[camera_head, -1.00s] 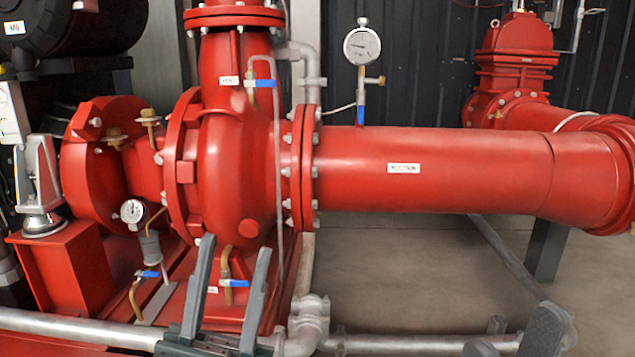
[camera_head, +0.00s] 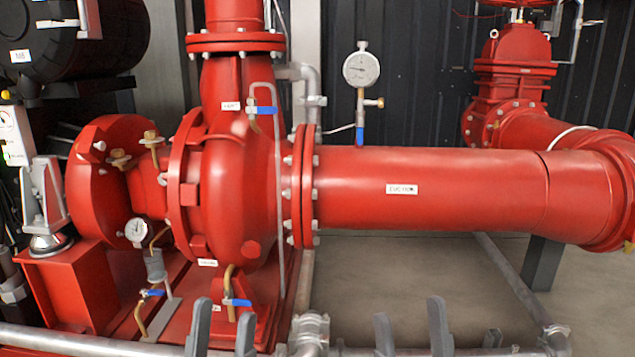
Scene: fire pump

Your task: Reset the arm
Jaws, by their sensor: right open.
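My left gripper (camera_head: 220,330) shows at the bottom of the head view, left of the middle. Its two dark grey fingers stand apart with nothing between them, in front of the red pump base. My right gripper (camera_head: 411,330) is at the bottom, right of the middle. Its two fingers are also apart and empty, over the grey floor. Only the finger ends of both show; the arms behind them are out of the picture. Neither gripper visibly holds any part of the pump.
The red pump (camera_head: 235,170) and its suction pipe (camera_head: 430,190) fill the middle. A pressure gauge (camera_head: 361,69) stands above the pipe. Blue-handled valves (camera_head: 237,302) are on the pump. A grey pipe (camera_head: 80,343) runs along the bottom. Open floor (camera_head: 400,275) lies under the suction pipe.

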